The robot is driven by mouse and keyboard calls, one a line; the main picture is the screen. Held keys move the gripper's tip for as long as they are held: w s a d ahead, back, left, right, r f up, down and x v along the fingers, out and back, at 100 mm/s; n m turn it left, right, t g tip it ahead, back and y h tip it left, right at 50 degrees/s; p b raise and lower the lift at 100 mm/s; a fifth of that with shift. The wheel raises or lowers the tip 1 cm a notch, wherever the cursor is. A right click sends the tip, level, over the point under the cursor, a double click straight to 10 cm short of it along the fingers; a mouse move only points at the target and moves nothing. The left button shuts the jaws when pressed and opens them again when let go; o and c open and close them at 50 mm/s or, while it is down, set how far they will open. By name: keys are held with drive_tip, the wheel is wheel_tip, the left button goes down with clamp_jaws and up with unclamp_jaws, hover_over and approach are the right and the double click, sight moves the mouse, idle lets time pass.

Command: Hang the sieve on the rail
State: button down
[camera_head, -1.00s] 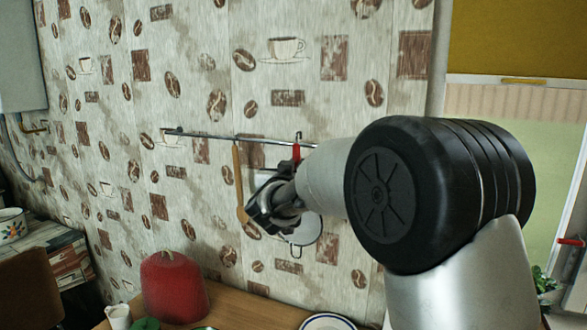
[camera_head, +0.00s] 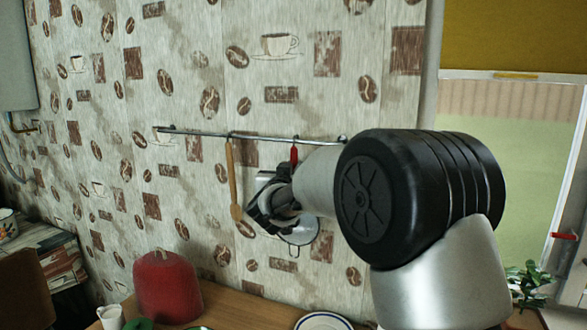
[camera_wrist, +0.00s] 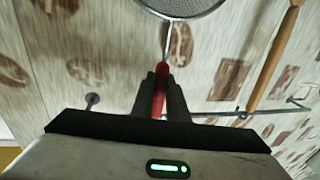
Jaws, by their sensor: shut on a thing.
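The sieve (camera_head: 299,233) has a round mesh bowl with a metal rim and a red handle (camera_head: 294,154). It hangs bowl-down against the wall, partly hidden behind my gripper (camera_head: 272,205). In the wrist view, my gripper (camera_wrist: 162,95) is shut on the red handle, and the mesh bowl (camera_wrist: 180,7) is at the top edge. The metal rail (camera_head: 195,134) runs along the wall, and the handle's upper end is close to it. I cannot tell whether the handle's end is on a hook. The rail also shows in the wrist view (camera_wrist: 285,110).
A wooden spoon (camera_head: 232,180) hangs from the rail left of my gripper. Below, the wooden counter (camera_head: 240,306) holds a red pot-like object (camera_head: 167,287), a white jug (camera_head: 111,317) and a blue-rimmed plate (camera_head: 323,322). The left part of the rail is bare.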

drive_tip(key=c, duration=1.7)
unclamp_jaws()
drive_tip(key=shift+o, duration=0.2)
drive_tip(key=s+a+r+n+g+y+p, duration=0.1)
drive_tip(key=s+r+y, duration=0.15)
drive_tip(key=s, duration=0.75)
drive_tip(key=s+a+r+n+y+p, duration=0.2)
drive_tip(key=s+y, duration=0.1)
drive_tip(key=s, duration=0.7)
drive_tip(key=s+d+f+g+p, duration=0.2)
drive_tip(key=s+d+g, duration=0.2)
drive_tip(key=s, duration=0.5)
drive_tip(key=s+d+f+g+h+p, duration=0.1)
drive_tip(key=s+d+f+g+p, duration=0.1)
drive_tip(key=s+d, duration=0.5)
drive_tip(key=s+d+f+m+g+h+p, duration=0.1)
drive_tip(key=s+d+f+g, duration=0.3)
drive_tip(key=s, duration=0.7)
drive_tip(key=shift+d+g+p, duration=0.6)
drive_tip(key=shift+d+g, duration=0.2)
drive_tip(key=shift+d, duration=0.1)
